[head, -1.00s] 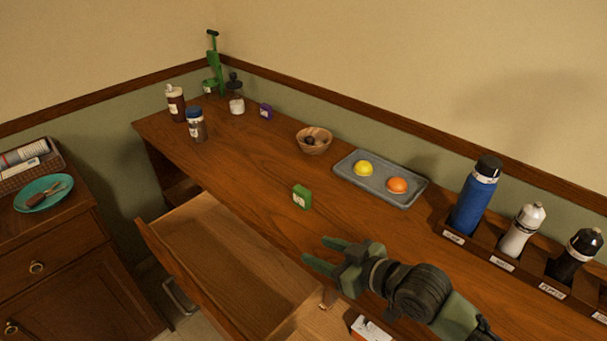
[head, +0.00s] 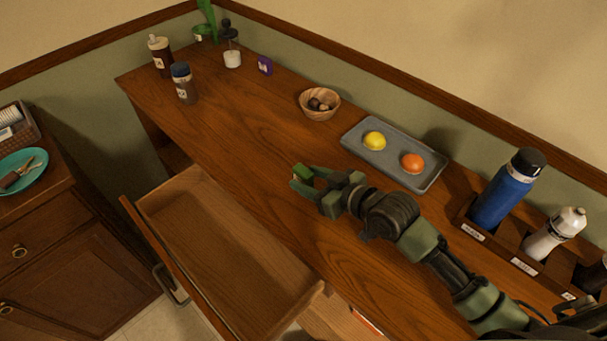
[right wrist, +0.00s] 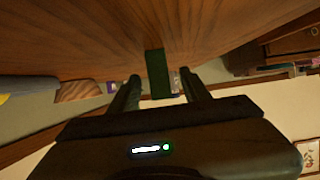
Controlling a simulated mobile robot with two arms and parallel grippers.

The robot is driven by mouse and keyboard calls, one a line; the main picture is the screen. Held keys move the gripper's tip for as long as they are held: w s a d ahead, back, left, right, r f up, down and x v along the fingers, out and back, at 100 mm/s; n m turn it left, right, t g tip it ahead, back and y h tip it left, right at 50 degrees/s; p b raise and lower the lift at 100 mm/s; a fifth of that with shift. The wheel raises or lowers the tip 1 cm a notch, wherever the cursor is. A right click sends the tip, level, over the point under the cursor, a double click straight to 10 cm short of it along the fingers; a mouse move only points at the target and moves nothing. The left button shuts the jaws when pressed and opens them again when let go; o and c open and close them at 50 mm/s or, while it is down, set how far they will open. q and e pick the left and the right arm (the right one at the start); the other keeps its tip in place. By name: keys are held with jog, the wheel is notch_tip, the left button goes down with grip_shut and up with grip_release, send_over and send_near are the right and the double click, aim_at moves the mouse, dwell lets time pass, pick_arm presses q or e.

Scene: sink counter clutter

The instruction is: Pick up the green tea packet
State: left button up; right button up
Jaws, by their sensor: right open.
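The green tea packet (head: 303,172) stands on the wooden counter, partly hidden by my right gripper in the head view. My right gripper (head: 303,180) is open, with its fingers around or right beside the packet. In the right wrist view the packet (right wrist: 157,74) shows as a dark green block between the two fingertips of my right gripper (right wrist: 160,88). A gap shows between the packet and the fingers, and I cannot tell whether either finger touches it. My left gripper is not in view.
A grey tray (head: 350,140) with a lemon (head: 374,141) and an orange (head: 412,162) lies behind my right arm. A wooden bowl (head: 320,112) stands behind the packet. A blue bottle (head: 505,190) stands at right. An open drawer (head: 215,235) juts out below the counter.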

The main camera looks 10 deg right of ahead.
jog(key=shift+w+a+f, duration=0.2)
jog(key=shift+w+a, duration=0.1)
jog(key=shift+w, duration=0.35)
jog(key=shift+w+a+f, duration=0.2)
jog(key=shift+a, duration=0.05)
grip_shut()
